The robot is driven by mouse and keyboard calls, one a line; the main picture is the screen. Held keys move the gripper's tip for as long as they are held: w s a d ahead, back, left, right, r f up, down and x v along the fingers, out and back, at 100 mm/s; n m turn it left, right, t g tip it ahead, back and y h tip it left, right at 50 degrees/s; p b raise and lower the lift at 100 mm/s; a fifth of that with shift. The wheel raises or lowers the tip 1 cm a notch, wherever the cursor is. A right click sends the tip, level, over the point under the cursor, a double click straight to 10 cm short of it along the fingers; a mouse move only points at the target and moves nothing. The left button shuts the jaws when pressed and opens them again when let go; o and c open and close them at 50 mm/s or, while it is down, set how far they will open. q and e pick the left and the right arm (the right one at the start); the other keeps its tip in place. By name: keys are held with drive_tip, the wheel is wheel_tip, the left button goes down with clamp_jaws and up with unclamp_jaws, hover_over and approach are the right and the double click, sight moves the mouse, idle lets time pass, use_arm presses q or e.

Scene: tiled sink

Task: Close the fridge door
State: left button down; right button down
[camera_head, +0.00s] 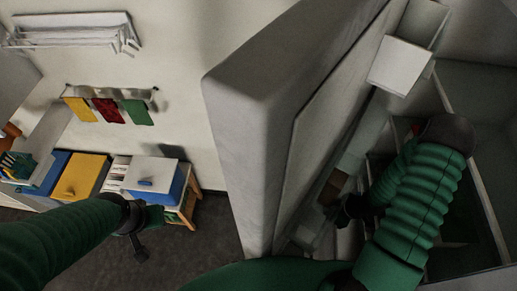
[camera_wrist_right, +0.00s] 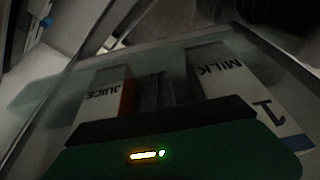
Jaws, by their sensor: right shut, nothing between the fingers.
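The white fridge door (camera_head: 247,120) stands open in the middle of the head view, its shelved inner side facing right. The fridge interior (camera_head: 470,205) is dark and lies at the right. My right arm reaches between them. My right gripper (camera_head: 346,208) is shut and empty beside the door's inner shelves. In the right wrist view, its fingers (camera_wrist_right: 156,92) point between a juice carton (camera_wrist_right: 100,97) and a milk carton (camera_wrist_right: 225,80) in a clear shelf; contact cannot be told. My left gripper (camera_head: 141,248) is left of the door, apart from it, too small and dark to read.
A low wooden bench (camera_head: 190,195) with yellow and blue boxes stands at the left. Coloured cloths (camera_head: 108,110) hang from a wall rail, with a white rack (camera_head: 75,35) above. A white box-like part (camera_head: 399,66) juts from the door's upper inner side. Dark floor is clear left of the door.

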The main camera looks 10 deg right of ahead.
use_arm(q)
drive_tip(key=shift+s+r, duration=0.25)
drive_tip(key=shift+s, duration=0.1)
use_arm(e)
drive_tip(key=shift+s+d, duration=0.35)
drive_tip(key=shift+d, duration=0.05)
use_arm(q)
drive_tip(key=shift+a, duration=0.1)
use_arm(e)
drive_tip(key=shift+r, duration=0.1)
